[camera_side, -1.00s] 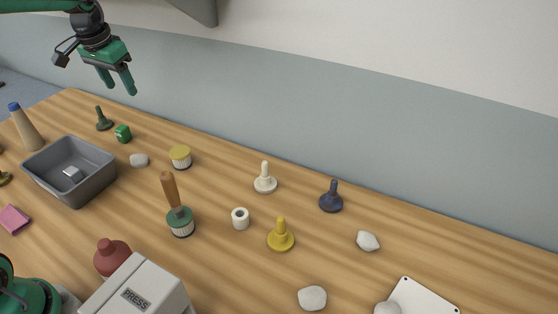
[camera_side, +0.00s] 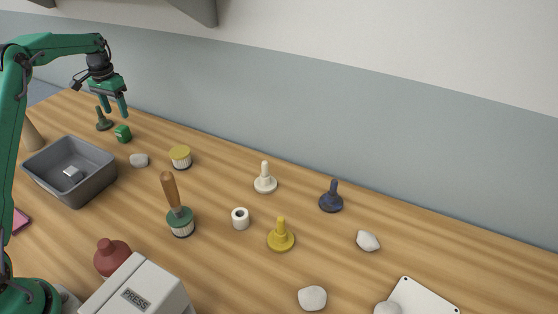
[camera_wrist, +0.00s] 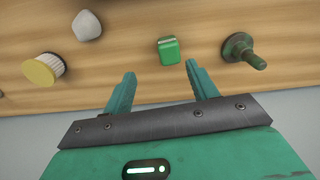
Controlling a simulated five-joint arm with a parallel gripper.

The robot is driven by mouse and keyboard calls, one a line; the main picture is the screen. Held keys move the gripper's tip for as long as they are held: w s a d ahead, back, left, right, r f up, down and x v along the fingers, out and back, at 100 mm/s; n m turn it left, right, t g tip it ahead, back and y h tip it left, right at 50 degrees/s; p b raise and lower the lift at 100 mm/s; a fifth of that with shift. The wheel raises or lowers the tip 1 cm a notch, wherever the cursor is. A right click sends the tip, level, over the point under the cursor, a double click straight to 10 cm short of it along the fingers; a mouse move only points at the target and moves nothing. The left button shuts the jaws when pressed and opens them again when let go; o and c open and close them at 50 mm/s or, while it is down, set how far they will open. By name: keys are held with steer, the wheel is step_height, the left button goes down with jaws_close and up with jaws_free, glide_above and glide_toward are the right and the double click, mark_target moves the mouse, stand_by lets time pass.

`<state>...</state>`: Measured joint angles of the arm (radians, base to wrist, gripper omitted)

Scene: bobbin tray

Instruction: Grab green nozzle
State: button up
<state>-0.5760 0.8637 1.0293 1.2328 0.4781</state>
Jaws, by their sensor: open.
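The green nozzle (camera_side: 103,124) stands on the table at the back left in the side view, with a round base and a narrow stem. In the wrist view the nozzle (camera_wrist: 242,50) is at the upper right, outside the right finger and apart from it. My gripper (camera_side: 116,114) is open and empty, just above and in front of the nozzle in the side view. In the wrist view my gripper (camera_wrist: 160,82) has its two fingers spread, with nothing between them.
A small green block (camera_side: 123,134) sits beside the nozzle; in the wrist view the block (camera_wrist: 168,50) lies ahead of the fingers. A grey stone (camera_side: 139,160), a yellow-topped brush (camera_side: 180,157) and a grey bin (camera_side: 96,187) are close by. Several other nozzles stand further right.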

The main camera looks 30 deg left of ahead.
mark_target(119, 128)
steer(key=shift+a+f, duration=0.75)
steer(key=shift+f, duration=0.15)
steer(key=shift+f, duration=0.1)
steer(key=shift+f, duration=1.2)
steer(key=shift+f, duration=0.1)
steer(key=shift+f, duration=2.5)
steer(key=shift+c, duration=0.5)
steer(key=shift+a, duration=0.1)
steer(key=c, duration=1)
